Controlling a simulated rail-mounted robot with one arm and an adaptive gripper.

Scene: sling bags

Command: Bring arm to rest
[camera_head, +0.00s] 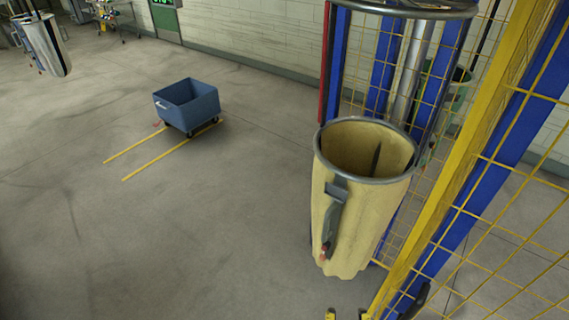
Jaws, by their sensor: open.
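Blue posts (383,65) and a yellow mesh fence (440,235) stand behind and right of the bag. A blue wheeled cart (188,105) stands by yellow floor lines (150,150). A shiny metal cylinder (47,45) shows upper left. Much grey floor (190,230) is clear.

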